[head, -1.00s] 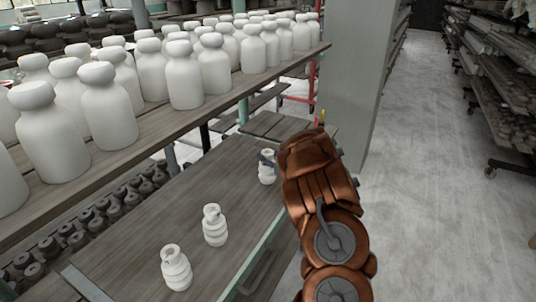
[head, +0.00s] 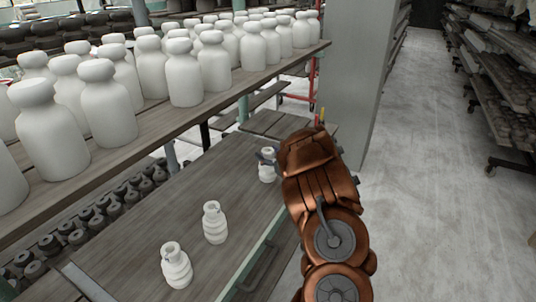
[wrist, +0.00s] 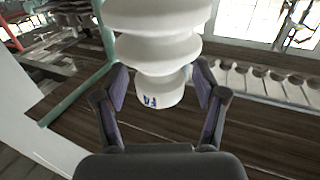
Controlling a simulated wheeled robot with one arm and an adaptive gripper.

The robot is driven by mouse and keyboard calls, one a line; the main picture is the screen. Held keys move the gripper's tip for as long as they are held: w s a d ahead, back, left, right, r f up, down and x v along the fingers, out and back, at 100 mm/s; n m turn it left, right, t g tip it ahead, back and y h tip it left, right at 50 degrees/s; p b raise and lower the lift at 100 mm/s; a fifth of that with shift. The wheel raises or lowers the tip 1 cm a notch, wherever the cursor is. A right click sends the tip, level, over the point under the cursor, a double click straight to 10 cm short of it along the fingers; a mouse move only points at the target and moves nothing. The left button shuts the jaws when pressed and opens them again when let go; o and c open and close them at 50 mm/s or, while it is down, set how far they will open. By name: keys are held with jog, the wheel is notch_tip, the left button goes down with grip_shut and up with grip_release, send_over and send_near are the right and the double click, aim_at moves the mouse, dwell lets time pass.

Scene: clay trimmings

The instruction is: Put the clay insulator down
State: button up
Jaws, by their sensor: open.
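The white clay insulator (head: 267,172) stands upright on the wooden lower board (head: 150,215), near its far right end. In the wrist view the insulator (wrist: 152,60) fills the top middle, with ribbed rings and a small blue mark on its narrow end. My gripper (wrist: 160,84) is open, with one dark finger on each side of that narrow end and a visible gap to each. In the head view my gripper (head: 268,157) is partly hidden behind my arm. Two similar insulators (head: 215,223) (head: 176,266) stand nearer on the same board.
A raised shelf (head: 150,120) crowded with white bottle-shaped pieces (head: 184,74) runs along the left. A grey pillar (head: 358,80) stands just beyond my arm. The floor aisle (head: 430,180) on the right is clear, with racks (head: 505,90) beyond.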

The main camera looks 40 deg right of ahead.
jog(key=s+a+b, duration=0.1)
jog(key=s+b, duration=0.2)
jog(key=s, duration=0.9)
jog(key=shift+r, duration=0.1)
notch_tip(320, 180, up, 6)
jog(key=w+a+m+g+h, duration=0.2)
jog(key=w+a+g+h, duration=0.1)
jog(key=g+h, duration=0.45)
jog(key=s+a+f+n+g+y, duration=0.1)
jog(key=s+a+g+y, duration=0.2)
jog(key=s+a, duration=0.7)
jog(key=s+a+f+n+g+y, duration=0.1)
jog(key=s+a+g+y, duration=0.2)
jog(key=s+a, duration=0.7)
jog(key=s+a+f+n+g+y, duration=0.1)
jog(key=s+a+g+y, duration=0.2)
jog(key=a, duration=1.7)
jog(key=s+g, duration=0.3)
jog(key=s, duration=0.4)
jog(key=shift+f, duration=0.4)
